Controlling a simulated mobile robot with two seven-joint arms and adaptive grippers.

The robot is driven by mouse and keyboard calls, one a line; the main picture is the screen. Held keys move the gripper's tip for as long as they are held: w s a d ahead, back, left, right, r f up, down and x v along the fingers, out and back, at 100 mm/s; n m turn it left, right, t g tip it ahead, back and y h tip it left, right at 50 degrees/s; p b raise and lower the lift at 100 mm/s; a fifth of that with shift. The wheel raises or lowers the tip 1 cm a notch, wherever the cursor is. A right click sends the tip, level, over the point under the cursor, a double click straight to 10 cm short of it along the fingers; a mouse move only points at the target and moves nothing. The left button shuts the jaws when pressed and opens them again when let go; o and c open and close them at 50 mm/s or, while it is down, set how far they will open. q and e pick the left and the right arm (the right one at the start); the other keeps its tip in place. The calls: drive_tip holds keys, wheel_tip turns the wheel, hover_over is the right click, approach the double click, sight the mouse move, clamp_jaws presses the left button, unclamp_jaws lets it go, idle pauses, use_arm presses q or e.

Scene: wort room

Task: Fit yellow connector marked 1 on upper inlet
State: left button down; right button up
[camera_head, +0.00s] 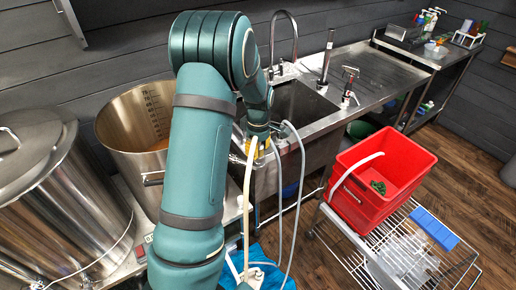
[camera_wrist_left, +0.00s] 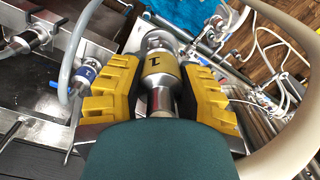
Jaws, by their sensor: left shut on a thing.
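The yellow connector marked 1 (camera_wrist_left: 160,72) is a metal fitting with a yellow band and a black 1. In the left wrist view it sits between the yellow fingers of my left gripper (camera_wrist_left: 158,88), which is shut on it. In the head view my left gripper (camera_head: 258,148) is at the sink's front edge, mostly hidden by my arm. A pale hose (camera_head: 248,190) hangs just below it. A second connector with a blue band (camera_wrist_left: 87,77) is left of my fingers, on a grey hose (camera_wrist_left: 72,50). I cannot tell which part is the upper inlet.
An open steel kettle (camera_head: 125,150) and a larger steel vessel (camera_head: 60,200) stand at left. The sink (camera_head: 300,105) and its taps are behind my gripper. A red crate (camera_head: 400,165) sits on a wire cart (camera_head: 440,265) at right. A blue cloth (camera_head: 262,262) lies below.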

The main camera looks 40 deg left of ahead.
use_arm(q)
drive_tip(key=shift+f+b, duration=0.45)
drive_tip(key=shift+f, duration=0.3)
drive_tip(key=c, duration=0.6)
unclamp_jaws()
drive_tip(key=shift+r, duration=0.1)
wheel_tip(320, 180, up, 12)
drive_tip(key=shift+f, duration=0.1)
